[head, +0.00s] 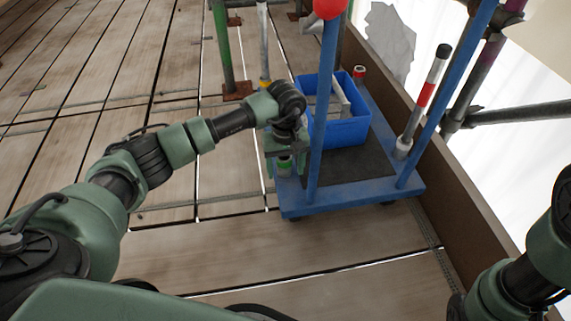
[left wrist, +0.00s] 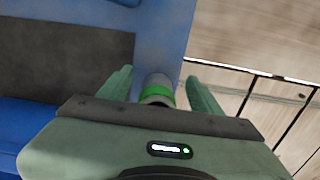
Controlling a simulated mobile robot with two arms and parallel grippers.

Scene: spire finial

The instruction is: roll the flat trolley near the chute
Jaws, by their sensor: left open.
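The flat trolley (head: 350,198) is a blue frame with a dark deck mat, standing on the plank floor beside the brown edge board. Blue uprights rise from it, one topped by a red ball (head: 330,8). My left gripper (head: 284,160) is at the trolley's near left corner, pointing down. In the left wrist view its open fingers (left wrist: 158,88) stand on either side of a short grey cylinder with a green band (left wrist: 158,94), which sits on the trolley's blue frame (left wrist: 165,35). Only part of my right arm shows at lower right; its gripper is out of sight. I cannot make out a chute.
A blue bin (head: 340,130) stands on the deck. A red-and-white post with a black top (head: 427,95) rises at the trolley's right side. The brown edge board (head: 455,205) and scaffold tubes (head: 520,115) bound the right. A green pole (head: 222,50) stands behind.

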